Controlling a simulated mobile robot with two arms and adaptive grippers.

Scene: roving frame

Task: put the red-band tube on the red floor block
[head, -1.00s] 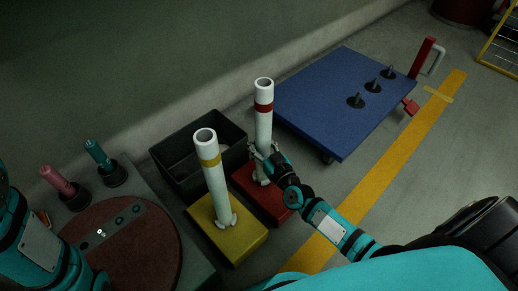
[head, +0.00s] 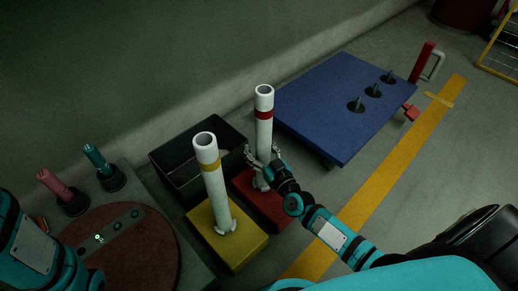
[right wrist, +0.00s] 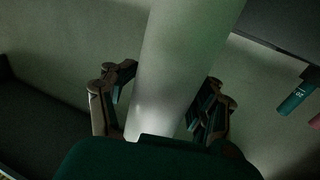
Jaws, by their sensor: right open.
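The red-band tube (head: 264,108) is white and stands upright on the red floor block (head: 272,208). My right gripper (head: 262,158) is at the lower part of this tube, its fingers open on either side of it. In the right wrist view the white tube (right wrist: 178,75) rises between the spread fingers (right wrist: 163,105). The tube's foot is partly hidden by the gripper. My left arm shows at the left edge of the head view, but its gripper is out of view.
A yellow-band tube (head: 215,185) stands on a yellow block (head: 238,248) just left. A black bin (head: 165,160) is behind. A blue cart (head: 330,95) with several dark pegs is to the right. A round brown turntable (head: 140,262) is at the lower left, near pink and teal handles.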

